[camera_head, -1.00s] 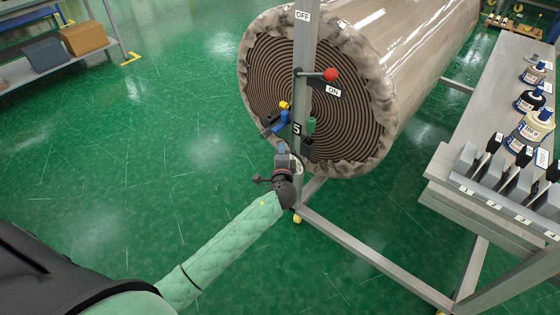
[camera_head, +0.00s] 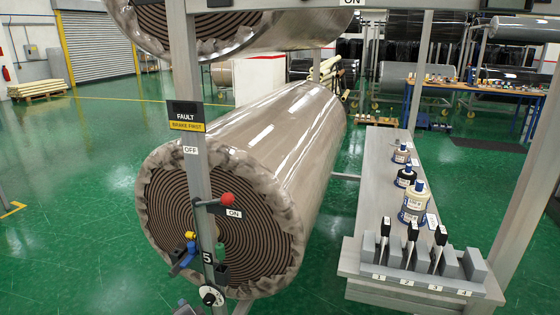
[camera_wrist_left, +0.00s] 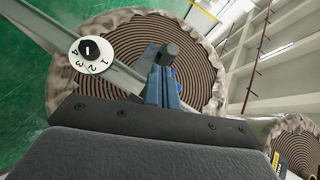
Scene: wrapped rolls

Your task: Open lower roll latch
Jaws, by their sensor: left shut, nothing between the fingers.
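The lower wrapped roll (camera_head: 165,200) hangs behind a grey upright (camera_head: 196,185), its spiral end facing me. I cannot tell which piece is the latch. A red-knobbed lever (camera_head: 227,199) points to the ON label. In the left wrist view my shut, empty fingers (camera_wrist_left: 165,62) stand before the spiral end. My right gripper is out of view.
A white numbered dial (camera_head: 212,297) sits low on the upright; it also shows in the left wrist view (camera_wrist_left: 90,52). A FAULT / BRAKE FIRST sign (camera_head: 186,116) is higher up. Another roll (camera_head: 225,40) hangs above. A grey bench (camera_head: 372,210) with bottles stands to the right.

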